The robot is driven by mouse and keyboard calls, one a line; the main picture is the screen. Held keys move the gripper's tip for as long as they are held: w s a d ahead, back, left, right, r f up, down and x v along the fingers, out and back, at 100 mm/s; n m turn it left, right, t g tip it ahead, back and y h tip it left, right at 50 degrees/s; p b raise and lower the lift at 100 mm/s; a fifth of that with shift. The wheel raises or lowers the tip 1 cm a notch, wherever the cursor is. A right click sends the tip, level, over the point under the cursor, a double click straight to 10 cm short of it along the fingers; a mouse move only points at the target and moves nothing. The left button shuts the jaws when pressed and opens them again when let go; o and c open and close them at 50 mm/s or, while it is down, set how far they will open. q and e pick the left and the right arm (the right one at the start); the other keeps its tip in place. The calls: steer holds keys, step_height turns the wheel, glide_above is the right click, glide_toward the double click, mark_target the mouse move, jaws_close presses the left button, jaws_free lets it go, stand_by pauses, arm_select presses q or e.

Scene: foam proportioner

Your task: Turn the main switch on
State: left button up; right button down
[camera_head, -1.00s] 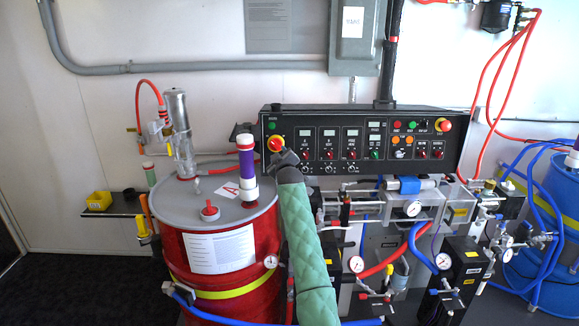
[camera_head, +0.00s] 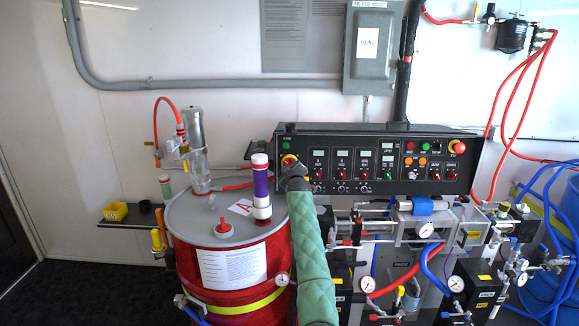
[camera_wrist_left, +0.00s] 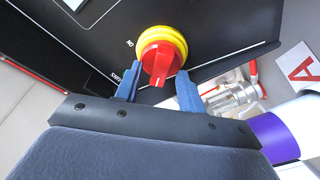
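The main switch (camera_head: 288,160) is a red rotary knob on a yellow ring at the left end of the black control panel (camera_head: 330,143). In the head view it is partly hidden behind my left gripper (camera_head: 294,172), whose green-sleeved arm rises from below. In the left wrist view the red knob (camera_wrist_left: 160,62) is close, with "ON" printed beside its ring. The two blue fingers of my left gripper (camera_wrist_left: 158,90) are apart, one on each side of the knob's handle. I cannot tell whether they touch it. My right gripper is not in view.
A red drum (camera_head: 230,265) with a purple-and-white upright tube (camera_head: 261,187) stands left of my left arm. The tube is near the gripper in the wrist view (camera_wrist_left: 290,135). Gauges, valves and hoses fill the area below the panel.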

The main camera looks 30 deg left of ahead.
arm_select(q)
jaws_close()
